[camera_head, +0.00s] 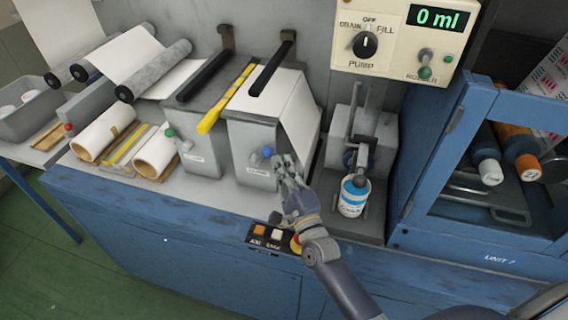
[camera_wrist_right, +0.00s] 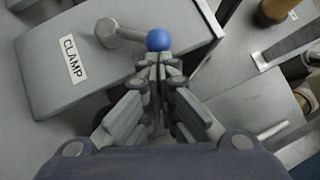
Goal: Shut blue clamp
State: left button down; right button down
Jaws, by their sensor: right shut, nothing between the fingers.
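The blue clamp is a grey box (camera_head: 250,160) with a blue ball knob (camera_head: 267,152) on its front. In the right wrist view the blue knob (camera_wrist_right: 159,40) sits at the end of a short grey lever (camera_wrist_right: 118,33), beside a label reading CLAMP (camera_wrist_right: 73,59). My right gripper (camera_head: 284,160) is shut and empty. Its fingertips (camera_wrist_right: 160,62) are right at the knob; I cannot tell whether they touch it. A similar box with a green knob (camera_head: 169,132) stands to the left. My left gripper is not in view.
A white bottle with a blue band (camera_head: 354,195) stands right of my right gripper. A button panel (camera_head: 270,236) is on the bench front below it. Paper rolls (camera_head: 103,137) lie at left. A pump control panel (camera_head: 395,40) is above, and a blue cabinet (camera_head: 440,150) stands at right.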

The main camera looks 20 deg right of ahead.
jog(key=shift+w+a+r+n+g+p, duration=0.1)
jog(key=shift+r+n+g+p, duration=0.2)
jog(key=shift+r+n+p, duration=0.35)
jog(key=shift+f, duration=0.1)
jog(key=shift+a+r+p, duration=0.1)
jog(key=shift+r+p, duration=0.1)
jog(key=shift+p, duration=0.3)
jog(key=shift+r, duration=0.15)
jog(key=shift+w+a+r+p, duration=0.3)
jog(key=shift+a+r+p, duration=0.1)
jog(key=shift+r+p, duration=0.25)
jog(key=shift+w+a+r, duration=0.25)
jog(key=shift+a+r, duration=0.1)
jog(key=shift+r, duration=0.05)
jog(key=shift+f, duration=0.1)
